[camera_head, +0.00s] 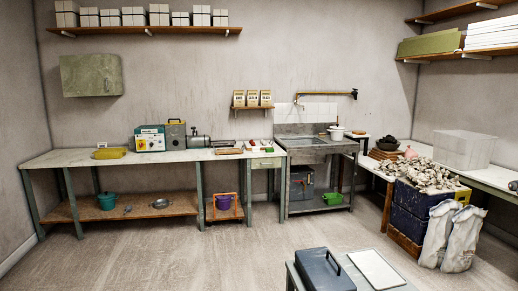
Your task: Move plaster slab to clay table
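A flat white slab (377,269), which looks like the plaster slab, lies on a small grey table (345,256) at the bottom edge of the head view. A dark blue-grey box with a handle (322,270) stands close to its left. A long pale table (492,178) runs along the right wall. A heap of grey-beige lumps (425,174), perhaps clay, sits on dark blue crates (410,208) before it. I cannot tell for certain which table is the clay table. Neither of my grippers shows in this view.
A long workbench (75,159) stands along the back wall, with a sink (310,141) at its right end. White sacks (462,238) stand on the floor at the right. A translucent box (463,149) occupies part of the right table. The floor (190,250) at centre left is clear.

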